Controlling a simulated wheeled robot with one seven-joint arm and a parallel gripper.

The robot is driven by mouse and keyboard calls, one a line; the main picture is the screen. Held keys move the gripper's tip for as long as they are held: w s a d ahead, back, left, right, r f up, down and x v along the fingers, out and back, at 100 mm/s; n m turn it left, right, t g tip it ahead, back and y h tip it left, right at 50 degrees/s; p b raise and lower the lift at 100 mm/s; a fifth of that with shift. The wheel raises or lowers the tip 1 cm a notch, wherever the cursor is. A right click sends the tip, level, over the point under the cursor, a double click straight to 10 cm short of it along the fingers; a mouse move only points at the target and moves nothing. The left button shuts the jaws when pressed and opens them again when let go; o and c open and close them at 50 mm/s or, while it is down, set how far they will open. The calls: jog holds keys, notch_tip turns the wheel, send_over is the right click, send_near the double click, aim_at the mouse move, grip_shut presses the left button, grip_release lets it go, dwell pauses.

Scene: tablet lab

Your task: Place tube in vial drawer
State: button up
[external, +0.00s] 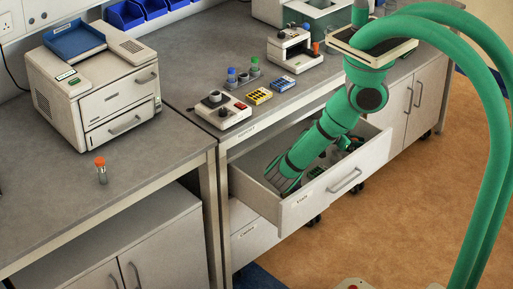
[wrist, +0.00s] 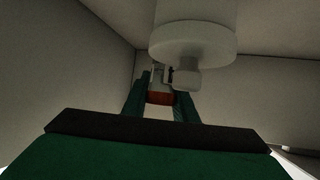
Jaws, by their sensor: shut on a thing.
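The drawer labelled "Vials" (external: 318,199) is pulled open below the counter in the external view. My gripper (external: 285,186) reaches down inside the drawer at its left end, and its fingertips are hard to make out there. In the wrist view my gripper (wrist: 160,84) has its two green fingers closed around a small tube with an orange-red part (wrist: 159,98). Most of this tube is hidden, and I cannot tell whether it touches the drawer floor. Another tube with an orange cap (external: 100,170) stands upright on the left counter.
A white two-drawer machine (external: 115,95) stands on the left counter. Small devices, such as a white one with dark knobs (external: 222,108), stand on the counter behind the drawer. Dark and green items (external: 348,146) lie in the drawer's right part. A lower drawer (external: 257,240) sits beneath.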

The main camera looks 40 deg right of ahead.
jog(key=o, duration=1)
jog(key=v, duration=1.2)
